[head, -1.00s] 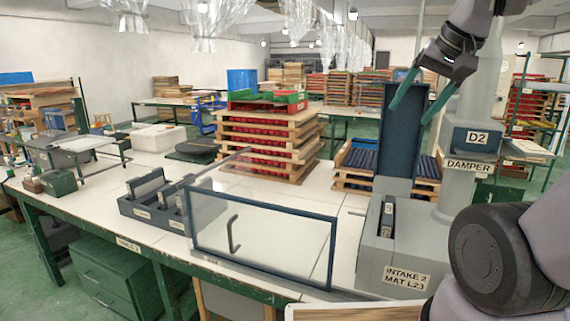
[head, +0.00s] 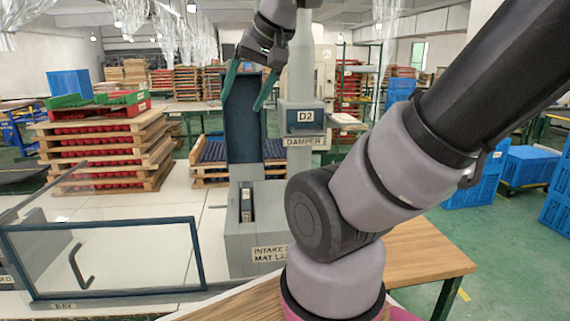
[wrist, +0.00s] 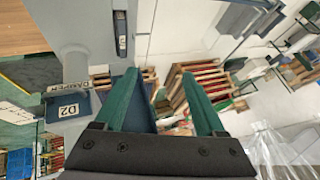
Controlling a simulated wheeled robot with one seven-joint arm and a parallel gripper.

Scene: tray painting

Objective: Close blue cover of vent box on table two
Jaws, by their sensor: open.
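The vent box (head: 240,255) is a grey box on the white table, marked "INTAKE 2 MAT L23", with a slot in its top. Its dark blue cover (head: 242,135) stands upright at the back of the box, open. The cover also shows in the wrist view (wrist: 120,98), beside and partly behind my left finger. My gripper (head: 241,104) is open and empty, its green fingers pointing down around the upper part of the cover in the head view. I cannot tell whether they touch it. In the wrist view the fingertips (wrist: 161,75) are well apart.
A grey post with a "D2 DAMPER" box (head: 303,117) stands right beside the cover. A blue-framed clear panel (head: 110,260) with a handle is at left. Stacked wooden trays (head: 105,150) stand behind it. A wooden-topped table (head: 420,260) is at right.

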